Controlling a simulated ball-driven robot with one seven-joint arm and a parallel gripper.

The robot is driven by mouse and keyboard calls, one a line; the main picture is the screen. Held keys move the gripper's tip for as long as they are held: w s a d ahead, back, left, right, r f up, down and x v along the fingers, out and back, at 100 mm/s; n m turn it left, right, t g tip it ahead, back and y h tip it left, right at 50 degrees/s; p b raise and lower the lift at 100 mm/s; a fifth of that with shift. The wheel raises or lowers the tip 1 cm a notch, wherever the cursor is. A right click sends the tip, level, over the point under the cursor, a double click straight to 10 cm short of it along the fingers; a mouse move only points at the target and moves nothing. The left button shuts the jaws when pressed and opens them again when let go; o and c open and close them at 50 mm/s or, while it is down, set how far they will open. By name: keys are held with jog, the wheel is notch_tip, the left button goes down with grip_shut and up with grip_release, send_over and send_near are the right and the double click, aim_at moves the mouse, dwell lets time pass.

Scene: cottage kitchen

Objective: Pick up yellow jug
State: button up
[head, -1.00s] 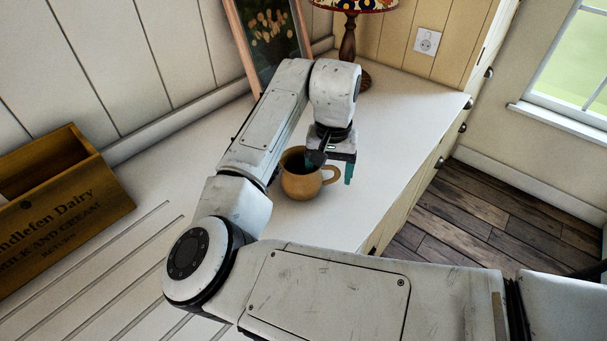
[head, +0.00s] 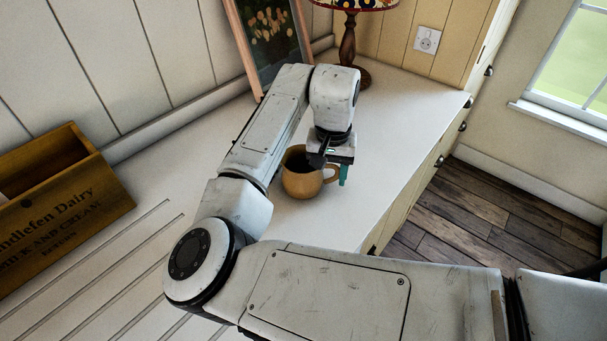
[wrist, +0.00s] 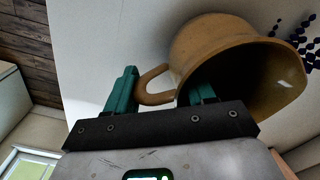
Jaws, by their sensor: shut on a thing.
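The yellow jug (head: 300,183) is a rounded ochre jug, upright on the white counter, with its handle to the right in the head view. It also shows in the wrist view (wrist: 205,45), with its mouth toward the lower right. My gripper (head: 331,168) is above the handle side, pointing down. In the wrist view my gripper (wrist: 160,88) has one teal finger outside the handle and the other at the jug's mouth, partly hidden by the rim. It is shut on the jug across the handle side. The jug's base appears to rest on the counter.
A wooden dairy crate (head: 75,215) stands at the left. A lamp (head: 348,50) and a framed picture (head: 272,40) stand at the back. The white counter (head: 400,125) is clear right of the jug, up to its edge above the wooden floor (head: 480,200).

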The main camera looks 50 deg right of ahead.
grip_shut()
jog(key=shift+r, duration=0.2)
jog(key=shift+r, duration=0.75)
jog(key=s+a+r, duration=0.9)
jog(key=s+r, duration=0.1)
jog(key=r, duration=0.1)
jog(key=shift+a+b, duration=0.35)
jog(key=shift+b, duration=0.05)
jog(key=shift+r, duration=0.1)
